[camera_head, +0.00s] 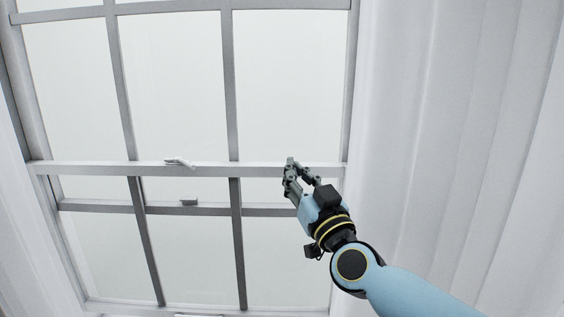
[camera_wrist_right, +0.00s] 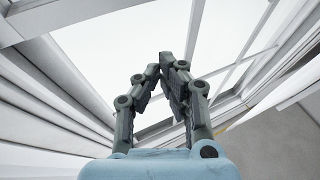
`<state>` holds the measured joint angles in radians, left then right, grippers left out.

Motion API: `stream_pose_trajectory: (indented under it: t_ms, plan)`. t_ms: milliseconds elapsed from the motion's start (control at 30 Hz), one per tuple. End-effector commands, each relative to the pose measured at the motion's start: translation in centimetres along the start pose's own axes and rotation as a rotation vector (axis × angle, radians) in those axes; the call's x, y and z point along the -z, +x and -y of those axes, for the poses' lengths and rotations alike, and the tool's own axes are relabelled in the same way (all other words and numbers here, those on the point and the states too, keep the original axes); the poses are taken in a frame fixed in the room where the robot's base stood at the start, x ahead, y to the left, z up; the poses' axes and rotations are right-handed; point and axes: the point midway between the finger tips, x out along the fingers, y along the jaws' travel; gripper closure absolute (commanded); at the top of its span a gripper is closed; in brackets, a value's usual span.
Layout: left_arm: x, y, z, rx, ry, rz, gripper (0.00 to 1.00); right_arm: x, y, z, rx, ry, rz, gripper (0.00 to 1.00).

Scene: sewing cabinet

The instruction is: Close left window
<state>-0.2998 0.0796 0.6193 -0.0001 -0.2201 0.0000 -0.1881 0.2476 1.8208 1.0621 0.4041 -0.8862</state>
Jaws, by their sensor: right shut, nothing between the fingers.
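A tall sash window (camera_head: 190,163) with grey-white bars and pale panes fills the left and middle of the head view. Its upper sash's bottom rail carries a light latch (camera_head: 180,163). A lower sash's top rail (camera_head: 160,209) sits a little below that rail, with a small grey catch (camera_head: 188,202) on it. My right gripper (camera_head: 289,174) is shut and empty, in front of the right end of the upper rail; I cannot tell whether it touches it. In the right wrist view the fingertips (camera_wrist_right: 165,68) meet in front of the bright pane. My left gripper is not in view.
A white curtain (camera_head: 455,110) hangs in folds along the right side. Another white curtain (camera_head: 25,240) is at the far left. In the right wrist view, window frame bars (camera_wrist_right: 255,70) run right of the gripper, and a grey surface (camera_wrist_right: 265,150) lies at lower right.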

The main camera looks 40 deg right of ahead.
Motion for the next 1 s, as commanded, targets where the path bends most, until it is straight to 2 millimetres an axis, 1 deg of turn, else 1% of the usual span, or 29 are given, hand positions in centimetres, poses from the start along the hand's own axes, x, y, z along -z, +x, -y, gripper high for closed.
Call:
stream_pose_trajectory:
  t_ms: [33, 100, 233, 600, 700, 733, 900, 1000]
  plan:
    - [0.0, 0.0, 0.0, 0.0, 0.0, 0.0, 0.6, 0.1, 0.3, -0.5, -0.02, -0.002, -0.01, 1.0]
    - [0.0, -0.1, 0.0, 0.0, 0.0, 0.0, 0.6, 0.1, 0.8, -0.8, -0.034, -0.002, -0.014, 1.0]
    - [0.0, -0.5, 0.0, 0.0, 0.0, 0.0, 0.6, 0.3, 2.7, -0.9, -0.035, -0.003, -0.017, 1.0]
    - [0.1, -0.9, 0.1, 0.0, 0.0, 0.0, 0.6, 0.4, 10.4, -1.1, -0.033, -0.003, -0.016, 1.0]
    - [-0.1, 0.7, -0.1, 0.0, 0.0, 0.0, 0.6, -1.9, 9.5, -1.1, -0.032, -0.002, -0.01, 1.0]
    - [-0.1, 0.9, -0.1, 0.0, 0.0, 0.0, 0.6, -2.3, 9.3, -1.0, -0.032, -0.002, -0.011, 1.0]
    - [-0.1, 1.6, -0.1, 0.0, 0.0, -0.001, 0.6, -3.4, 8.9, -1.0, -0.032, -0.001, -0.013, 1.0]
    - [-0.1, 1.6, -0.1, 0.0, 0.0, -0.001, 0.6, -3.6, 8.8, -1.0, -0.032, -0.002, -0.014, 1.0]
